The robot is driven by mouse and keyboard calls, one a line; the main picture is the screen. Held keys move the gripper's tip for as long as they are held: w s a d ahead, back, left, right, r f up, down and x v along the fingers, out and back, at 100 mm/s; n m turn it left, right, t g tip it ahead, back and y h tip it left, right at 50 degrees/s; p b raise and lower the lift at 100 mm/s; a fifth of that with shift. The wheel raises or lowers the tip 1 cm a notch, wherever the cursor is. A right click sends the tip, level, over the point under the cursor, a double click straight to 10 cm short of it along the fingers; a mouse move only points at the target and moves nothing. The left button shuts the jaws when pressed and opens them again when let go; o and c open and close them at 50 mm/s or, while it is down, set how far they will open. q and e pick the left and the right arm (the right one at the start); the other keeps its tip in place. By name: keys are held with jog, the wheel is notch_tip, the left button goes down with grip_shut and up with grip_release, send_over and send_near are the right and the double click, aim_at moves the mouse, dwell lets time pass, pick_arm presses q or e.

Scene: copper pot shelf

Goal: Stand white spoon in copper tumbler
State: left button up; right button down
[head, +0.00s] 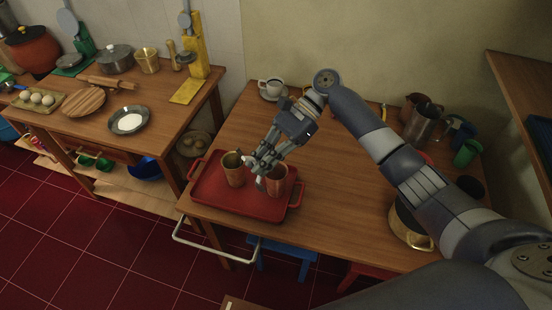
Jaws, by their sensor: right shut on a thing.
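My right gripper (262,166) reaches in from the right above the red tray and is shut. A small pale piece shows at its fingertips, between the two cups; I take it for the white spoon (259,183), mostly hidden by the fingers. The reddish copper tumbler (277,183) stands upright on the tray, just right of the fingertips. The fingers overlap its rim in the picture, so I cannot tell whether they touch it. My left gripper is not in view.
A brass-coloured cup (233,172) stands on the red tray (215,203), left of the fingertips. A white cup on a saucer (271,88) is at the table's back. Pitchers (423,123) and a green cup (467,153) stand at right. The middle tabletop (340,190) is clear.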

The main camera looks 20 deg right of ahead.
pick_arm(q)
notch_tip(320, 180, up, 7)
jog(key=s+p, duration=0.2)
jog(key=p, duration=0.3)
pick_arm(e)
jog(key=w+d+r+m+t, duration=0.3)
jog(key=w+d+m+t, duration=0.45)
jog(key=m+t, duration=0.35)
pick_arm(q)
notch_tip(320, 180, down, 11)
jog(key=b, duration=1)
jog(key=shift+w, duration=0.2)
pick_arm(e)
notch_tip(320, 180, down, 12)
jog(key=shift+s+d+r+y, duration=0.15)
jog(key=shift+s+d+y, duration=0.15)
jog(key=shift+s, duration=0.1)
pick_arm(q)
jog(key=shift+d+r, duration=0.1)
pick_arm(e)
jog(key=c, duration=1.6)
grip_release()
jog(key=v, duration=1.2)
jog(key=shift+s, duration=0.15)
